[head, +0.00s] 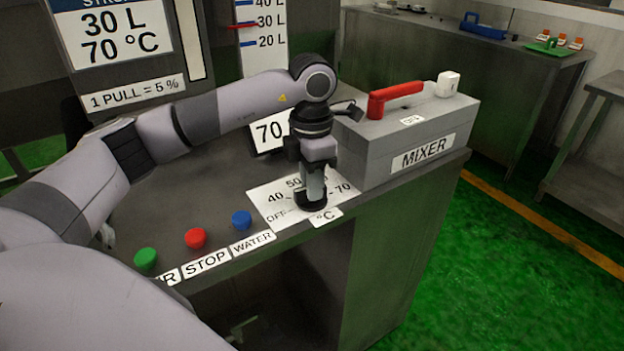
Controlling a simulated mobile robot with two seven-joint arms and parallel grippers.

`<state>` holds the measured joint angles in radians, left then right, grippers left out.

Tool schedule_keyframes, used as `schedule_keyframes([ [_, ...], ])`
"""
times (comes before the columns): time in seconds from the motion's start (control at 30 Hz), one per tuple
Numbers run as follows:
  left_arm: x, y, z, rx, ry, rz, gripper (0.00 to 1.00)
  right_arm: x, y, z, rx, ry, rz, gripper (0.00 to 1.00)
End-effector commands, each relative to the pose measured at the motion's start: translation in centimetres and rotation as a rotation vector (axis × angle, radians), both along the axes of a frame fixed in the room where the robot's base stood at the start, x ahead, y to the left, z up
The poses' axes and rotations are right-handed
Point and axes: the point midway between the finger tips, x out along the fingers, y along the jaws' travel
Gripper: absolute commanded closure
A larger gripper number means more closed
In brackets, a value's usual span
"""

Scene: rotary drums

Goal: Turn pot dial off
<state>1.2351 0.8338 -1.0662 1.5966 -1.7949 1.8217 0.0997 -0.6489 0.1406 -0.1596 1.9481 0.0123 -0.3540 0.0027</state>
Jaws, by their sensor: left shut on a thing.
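The pot dial (311,203) is a dark round knob at the front edge of the grey counter. It sits on a white scale plate (268,202) printed OFF, 40, 50 and 70, with a °C label in front. My left arm reaches in from the left, and my left gripper (312,192) points straight down over the dial, shut on it. The gripper hides most of the dial and part of the scale, so I cannot tell where the dial points. A small display (270,132) behind the arm reads 70. My right gripper is not in view.
Green (146,258), red (196,238) and blue (241,220) buttons stand left of the dial. The grey mixer box (400,140) with a red lever (394,97) stands close on the right. A sign (113,33) reads 30 L, 70 °C.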

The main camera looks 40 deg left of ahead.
Motion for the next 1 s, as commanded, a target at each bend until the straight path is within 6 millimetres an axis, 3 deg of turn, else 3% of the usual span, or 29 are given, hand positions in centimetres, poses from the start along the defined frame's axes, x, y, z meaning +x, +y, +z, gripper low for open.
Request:
schedule_keyframes([
  [0.4, 0.06, 0.15, 0.21, 0.001, -0.003, 0.183, 1.0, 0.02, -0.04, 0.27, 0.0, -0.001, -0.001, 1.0],
  [0.93, 0.05, 0.16, 0.18, 0.001, -0.003, 0.207, 1.0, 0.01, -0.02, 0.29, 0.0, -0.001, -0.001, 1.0],
  [0.97, 0.05, 0.16, 0.18, 0.001, -0.003, 0.207, 0.74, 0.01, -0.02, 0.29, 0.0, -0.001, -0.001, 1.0],
  [1.0, 0.06, 0.15, 0.18, 0.001, -0.003, 0.206, 0.61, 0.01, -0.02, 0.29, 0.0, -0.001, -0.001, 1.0],
])
